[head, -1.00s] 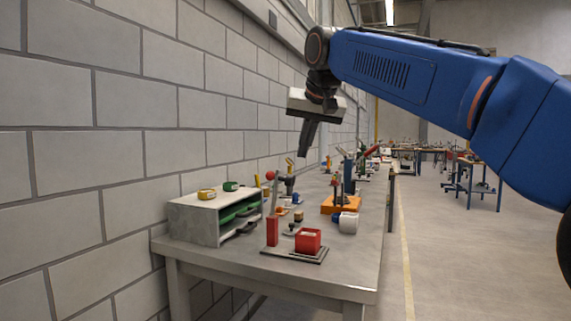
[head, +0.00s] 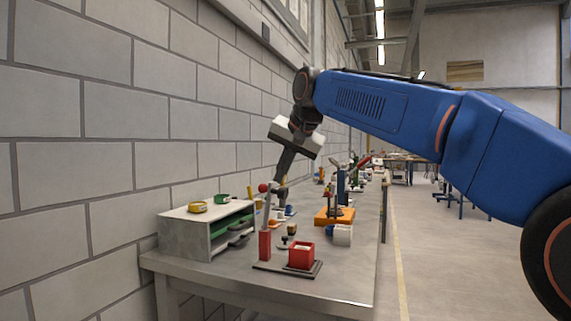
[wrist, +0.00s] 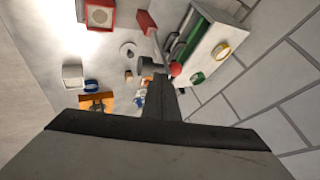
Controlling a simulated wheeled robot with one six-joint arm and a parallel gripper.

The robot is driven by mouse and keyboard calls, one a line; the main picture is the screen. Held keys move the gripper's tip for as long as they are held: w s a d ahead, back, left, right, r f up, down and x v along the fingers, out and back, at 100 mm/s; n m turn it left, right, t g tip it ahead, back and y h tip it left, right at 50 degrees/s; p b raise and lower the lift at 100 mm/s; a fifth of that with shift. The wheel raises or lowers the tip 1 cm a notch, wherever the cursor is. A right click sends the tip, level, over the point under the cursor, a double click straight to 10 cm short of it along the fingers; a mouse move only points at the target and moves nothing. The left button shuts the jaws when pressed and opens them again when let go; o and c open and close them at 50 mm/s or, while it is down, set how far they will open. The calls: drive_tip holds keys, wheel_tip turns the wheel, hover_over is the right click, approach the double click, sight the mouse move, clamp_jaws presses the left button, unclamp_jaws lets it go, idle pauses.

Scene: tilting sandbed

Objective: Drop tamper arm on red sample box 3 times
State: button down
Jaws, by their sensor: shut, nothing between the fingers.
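The tamper stands on a dark base plate (head: 270,267) near the front of the bench. Its red post (head: 265,245) carries the tamper arm, which is raised and ends near a red ball knob (head: 263,188). The knob also shows in the wrist view (wrist: 176,69), just beyond my fingertips. The open-topped red sample box (head: 301,256) sits on the plate, right of the post; it shows at the top of the wrist view (wrist: 99,14). My gripper (head: 280,177) is shut and empty, above the bench, pointing down. In the wrist view its fingers overlap the dark tamper head (wrist: 147,64); I cannot tell whether they touch.
A grey shelf unit (head: 185,232) with green trays stands left, with yellow (head: 197,207) and green (head: 222,198) rings on top. The block wall closes off the left; the floor at right is open.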

drive_tip(key=shift+w+a+f, duration=0.2)
drive_tip(key=shift+w+f, duration=0.1)
drive_tip(key=shift+f, duration=0.15)
drive_tip(key=shift+a, duration=0.1)
drive_tip(key=shift+w+a+r, duration=0.15)
drive_tip(key=shift+w+a, duration=0.05)
drive_tip(key=shift+a, duration=0.3)
drive_tip(key=shift+w+a+r, duration=0.15)
drive_tip(key=shift+w+a, duration=0.05)
drive_tip(key=shift+a, duration=0.25)
